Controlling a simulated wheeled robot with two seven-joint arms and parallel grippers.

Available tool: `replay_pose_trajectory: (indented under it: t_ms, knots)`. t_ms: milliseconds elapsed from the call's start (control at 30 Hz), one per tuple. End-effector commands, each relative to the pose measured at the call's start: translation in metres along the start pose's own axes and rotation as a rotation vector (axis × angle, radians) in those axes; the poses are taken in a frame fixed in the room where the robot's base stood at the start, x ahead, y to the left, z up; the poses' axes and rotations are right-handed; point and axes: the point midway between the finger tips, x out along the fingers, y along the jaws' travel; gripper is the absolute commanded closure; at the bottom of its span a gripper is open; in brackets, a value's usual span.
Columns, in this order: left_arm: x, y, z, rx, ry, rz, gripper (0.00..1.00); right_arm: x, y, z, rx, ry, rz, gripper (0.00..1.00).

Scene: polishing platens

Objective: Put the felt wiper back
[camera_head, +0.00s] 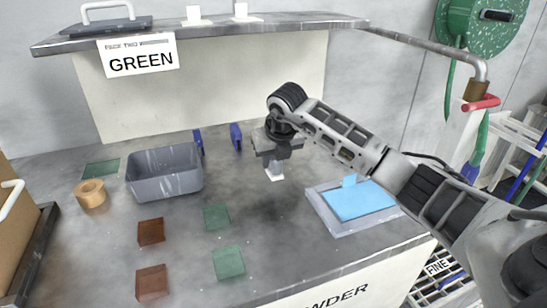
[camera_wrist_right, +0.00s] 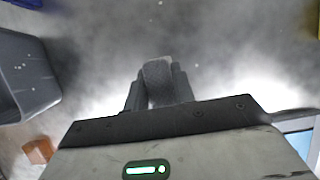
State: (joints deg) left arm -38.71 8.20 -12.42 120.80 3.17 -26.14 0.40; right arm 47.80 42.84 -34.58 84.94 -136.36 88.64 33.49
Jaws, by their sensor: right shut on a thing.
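My right gripper (camera_head: 275,160) hangs over the middle of the grey worktop, pointing down. It is shut on a small pale grey piece, which I take to be the felt wiper (camera_head: 275,173); its lower end sticks out below the jaws, above the worktop. In the right wrist view the felt wiper (camera_wrist_right: 158,80) shows as a grey block between the two dark fingers. My left gripper is not in view.
A grey bin (camera_head: 165,185) stands left, with a tape roll (camera_head: 91,194) beside it. Two dark blue uprights (camera_head: 236,137) stand behind. Brown squares (camera_head: 151,232) and green squares (camera_head: 228,263) lie in front. A raised shelf (camera_head: 290,21) spans the back.

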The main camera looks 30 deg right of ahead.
Motion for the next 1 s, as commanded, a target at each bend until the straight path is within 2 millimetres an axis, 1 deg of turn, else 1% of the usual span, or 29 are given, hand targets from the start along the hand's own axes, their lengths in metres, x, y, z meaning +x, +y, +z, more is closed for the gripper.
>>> replay_pose_trajectory:
  t_ms: [67,100,167,433,567,667,900,1000]
  knots:
    - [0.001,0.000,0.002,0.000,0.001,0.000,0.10,0.002,0.000,-0.001,0.000,0.000,0.000,0.96]
    - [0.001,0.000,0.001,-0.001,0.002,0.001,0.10,0.002,0.000,-0.001,0.000,0.000,0.000,0.69]
    - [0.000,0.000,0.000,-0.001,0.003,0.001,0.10,0.002,0.000,-0.001,0.000,0.000,0.000,0.53]
    - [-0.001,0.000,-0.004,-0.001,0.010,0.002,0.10,0.001,0.000,0.000,0.000,0.000,0.000,0.53]
    - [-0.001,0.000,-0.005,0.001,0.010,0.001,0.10,-0.007,0.000,0.001,0.000,-0.003,0.001,0.53]
    - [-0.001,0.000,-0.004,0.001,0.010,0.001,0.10,-0.022,0.000,0.002,0.000,-0.006,0.001,0.53]
    - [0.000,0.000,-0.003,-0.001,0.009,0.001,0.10,-0.075,0.000,0.002,-0.001,-0.006,0.000,0.53]
    - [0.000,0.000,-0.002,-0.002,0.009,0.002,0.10,-0.094,0.000,0.001,-0.001,-0.005,0.000,0.53]
